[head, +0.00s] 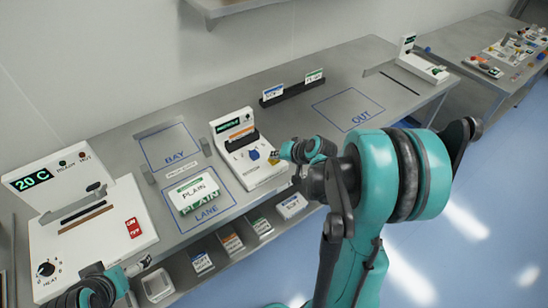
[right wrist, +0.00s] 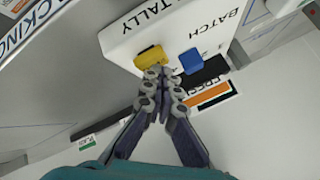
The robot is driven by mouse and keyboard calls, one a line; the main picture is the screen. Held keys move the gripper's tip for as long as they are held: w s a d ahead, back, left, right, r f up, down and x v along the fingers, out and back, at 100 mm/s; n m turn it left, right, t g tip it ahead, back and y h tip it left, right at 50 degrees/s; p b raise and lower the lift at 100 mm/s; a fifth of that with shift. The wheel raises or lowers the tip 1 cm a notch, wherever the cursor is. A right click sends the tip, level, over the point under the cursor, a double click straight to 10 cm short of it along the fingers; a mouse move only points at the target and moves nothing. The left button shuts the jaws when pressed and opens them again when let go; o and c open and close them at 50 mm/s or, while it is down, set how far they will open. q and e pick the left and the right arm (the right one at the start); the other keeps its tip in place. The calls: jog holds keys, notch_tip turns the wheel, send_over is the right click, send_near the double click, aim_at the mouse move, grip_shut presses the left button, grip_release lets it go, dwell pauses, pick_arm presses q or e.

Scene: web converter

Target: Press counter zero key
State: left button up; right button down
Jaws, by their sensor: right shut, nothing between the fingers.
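A white counter unit (head: 250,165) with a lit green display stands mid-table in the head view. In the right wrist view its panel shows a yellow key (right wrist: 150,57) by the word TALLY and a blue key (right wrist: 191,61) by the word BATCH. No key label reading zero is legible. My right gripper (head: 275,157) is shut and empty at the unit's right side. Its fingertips (right wrist: 163,72) are right at the edge of the yellow key; whether they touch it I cannot tell. My left gripper (head: 143,264) is low at the left; its jaws are too small to read.
A heater unit (head: 90,225) with a 20 C display stands at the left. A white PLAIN pack (head: 192,190) lies in the LANE area, left of the counter. A card rack (head: 293,90) stands behind. The OUT area (head: 348,108) is clear. Bins sit under the front edge.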

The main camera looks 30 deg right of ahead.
aim_at(276, 161)
jog(key=shift+r+p, duration=0.7)
jog(key=shift+r, duration=0.3)
notch_tip(276, 161, up, 5)
jog(key=p, duration=0.4)
jog(key=shift+r, duration=0.1)
dwell(0.3)
